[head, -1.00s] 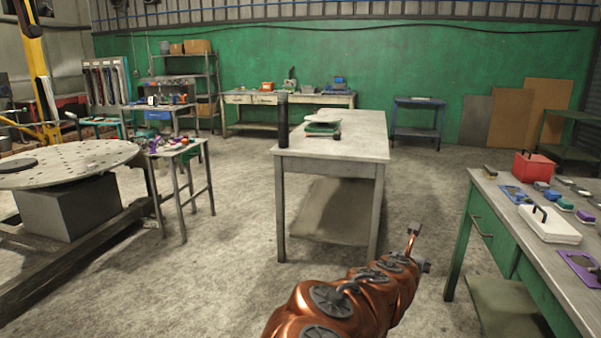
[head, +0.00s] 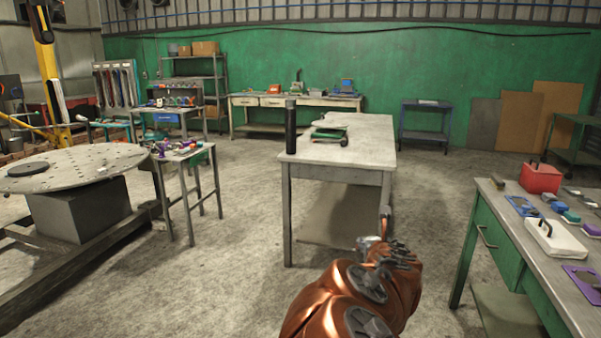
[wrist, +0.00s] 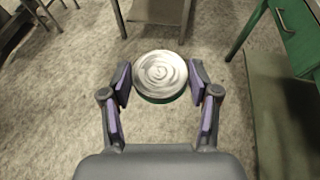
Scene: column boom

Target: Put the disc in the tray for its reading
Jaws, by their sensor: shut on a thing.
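In the wrist view, a round disc (wrist: 160,72) with a pale swirled top and a dark green rim sits between the purple-padded fingers of my gripper (wrist: 162,88). The gripper is shut on it and holds it above the concrete floor. In the head view the disc cannot be made out at the end of my copper arm. A blue tray-like piece (head: 522,206) and a purple one (head: 583,276) lie on the green-sided bench at right. A green item (head: 329,134) lies on the middle table. Which of these is the tray, I cannot tell.
The middle table (head: 362,145) bears a tall dark cylinder (head: 290,127). The right bench (head: 540,265) also holds a red box (head: 541,178) and a white handled box (head: 556,241). A round perforated table (head: 85,165) stands left. Bare floor (head: 240,270) lies between.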

